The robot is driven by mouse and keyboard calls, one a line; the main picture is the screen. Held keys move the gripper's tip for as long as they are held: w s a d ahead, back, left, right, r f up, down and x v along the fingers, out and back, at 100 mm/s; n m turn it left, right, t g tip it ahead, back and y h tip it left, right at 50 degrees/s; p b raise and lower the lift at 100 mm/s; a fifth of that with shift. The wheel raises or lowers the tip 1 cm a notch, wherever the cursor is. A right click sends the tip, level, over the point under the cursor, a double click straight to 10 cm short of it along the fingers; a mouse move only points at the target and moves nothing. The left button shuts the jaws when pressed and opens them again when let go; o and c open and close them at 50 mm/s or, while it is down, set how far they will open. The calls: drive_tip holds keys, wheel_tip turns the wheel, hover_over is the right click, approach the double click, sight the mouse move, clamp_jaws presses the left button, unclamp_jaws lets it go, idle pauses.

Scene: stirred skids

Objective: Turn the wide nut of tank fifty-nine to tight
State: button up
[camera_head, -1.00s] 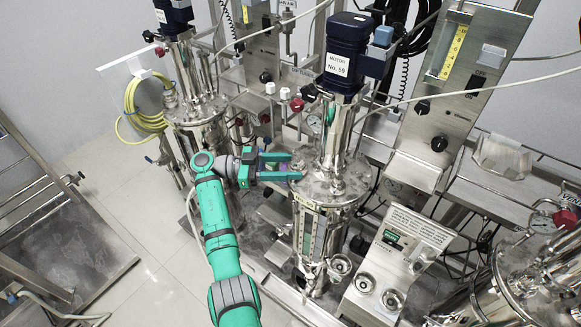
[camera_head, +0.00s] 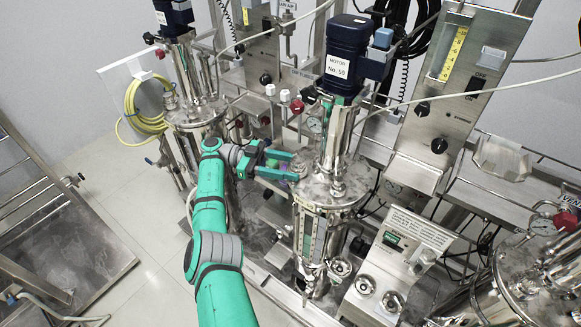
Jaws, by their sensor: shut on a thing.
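Tank fifty-nine (camera_head: 322,187) is a shiny steel vessel in the middle of the view, under a blue motor (camera_head: 346,50) labelled "MOTOR No. 59". My green gripper (camera_head: 296,166) reaches in from the left at the left edge of its lid. Its two fingers stand apart, one above the other in the picture, shut on the wide nut at the lid's rim. The nut is small and mostly hidden between the fingertips, so its turn angle cannot be read.
A second tank (camera_head: 195,112) with a yellow hose coil (camera_head: 147,108) stands at the left. A control box (camera_head: 385,262) is right of the tank, below a panel (camera_head: 455,90). A steel frame (camera_head: 75,240) is at the lower left. Floor between is clear.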

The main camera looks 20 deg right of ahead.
drive_tip(key=shift+s+f, duration=0.1)
drive_tip(key=shift+f, duration=0.1)
drive_tip(key=o, duration=1.1)
drive_tip(key=shift+c, duration=0.2)
drive_tip(key=shift+r, duration=0.1)
drive_tip(key=shift+r, duration=0.15)
wheel_tip(320, 180, up, 3)
drive_tip(key=shift+f, duration=0.1)
drive_tip(key=s+a+r, duration=0.3)
drive_tip(key=s+r, duration=0.7)
drive_tip(key=s, duration=0.3)
drive_tip(key=shift+s+a, duration=0.2)
drive_tip(key=shift+s, duration=0.1)
